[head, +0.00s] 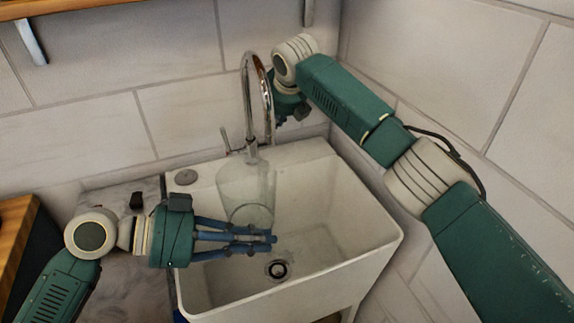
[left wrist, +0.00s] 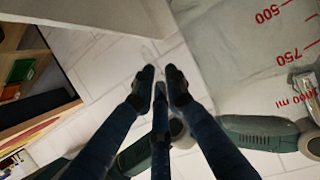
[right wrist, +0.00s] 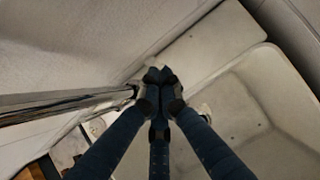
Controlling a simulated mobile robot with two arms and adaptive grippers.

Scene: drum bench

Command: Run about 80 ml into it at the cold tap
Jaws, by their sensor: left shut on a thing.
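A clear measuring jug (head: 243,190) is in the white sink below the chrome tap's curved spout (head: 247,95). Its red 500, 750 and 1000 ml marks show on the jug wall in the left wrist view (left wrist: 290,55). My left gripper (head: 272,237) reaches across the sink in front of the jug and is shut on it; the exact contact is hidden. I cannot make out any water in the jug or from the spout. My right gripper (right wrist: 157,75) is shut with its fingertips together, beside the tap; in the head view it is partly behind the spout.
The sink (head: 335,215) has a drain (head: 277,269) in its floor and is clear at its right side. A slim tap lever (head: 225,139) stands left of the spout's base. Tiled walls close in behind and at the right. A wooden shelf (left wrist: 30,65) shows in the left wrist view.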

